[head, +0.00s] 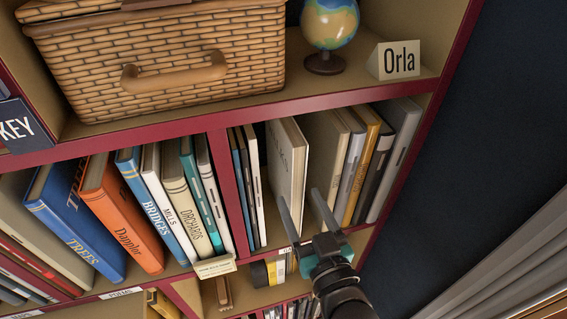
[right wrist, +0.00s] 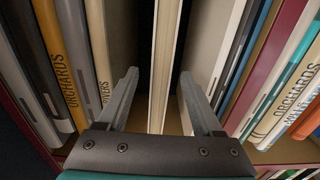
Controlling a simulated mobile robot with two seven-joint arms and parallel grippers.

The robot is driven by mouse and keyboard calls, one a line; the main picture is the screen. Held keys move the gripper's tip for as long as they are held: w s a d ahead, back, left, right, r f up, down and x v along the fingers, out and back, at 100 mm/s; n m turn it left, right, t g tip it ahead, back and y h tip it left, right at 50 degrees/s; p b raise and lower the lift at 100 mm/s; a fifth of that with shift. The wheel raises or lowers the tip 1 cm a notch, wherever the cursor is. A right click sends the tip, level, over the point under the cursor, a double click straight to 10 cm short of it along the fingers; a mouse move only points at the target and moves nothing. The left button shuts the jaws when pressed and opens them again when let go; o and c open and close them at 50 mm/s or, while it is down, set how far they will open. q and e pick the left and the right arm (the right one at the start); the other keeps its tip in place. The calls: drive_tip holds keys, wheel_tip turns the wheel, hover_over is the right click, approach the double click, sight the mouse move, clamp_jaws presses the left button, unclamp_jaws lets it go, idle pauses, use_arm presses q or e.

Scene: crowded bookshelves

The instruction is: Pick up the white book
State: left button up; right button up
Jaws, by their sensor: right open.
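The white book (head: 287,170) stands upright, slightly turned, in the right compartment of the middle shelf, its pale cover lettering partly visible. In the right wrist view its cream page edge (right wrist: 163,70) stands between my fingers. My right gripper (head: 298,194) is open in front of the book's lower part, one finger on each side. In the right wrist view, the gripper (right wrist: 158,85) shows gaps between both fingers and the book. The fingers hide part of the book's lower end. My left gripper is not in view.
Thin books (head: 247,185) stand close left of the white book; a broad beige book (head: 322,145) and several others stand right. A red divider (head: 228,190) closes the compartment's left side. Above are a wicker basket (head: 165,60), a globe (head: 330,22) and an "Orla" sign (head: 398,61).

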sight(285, 166)
drive_tip(key=shift+p+x, duration=0.5)
drive_tip(key=shift+x, duration=4.3)
clamp_jaws()
drive_tip(key=shift+r, duration=0.25)
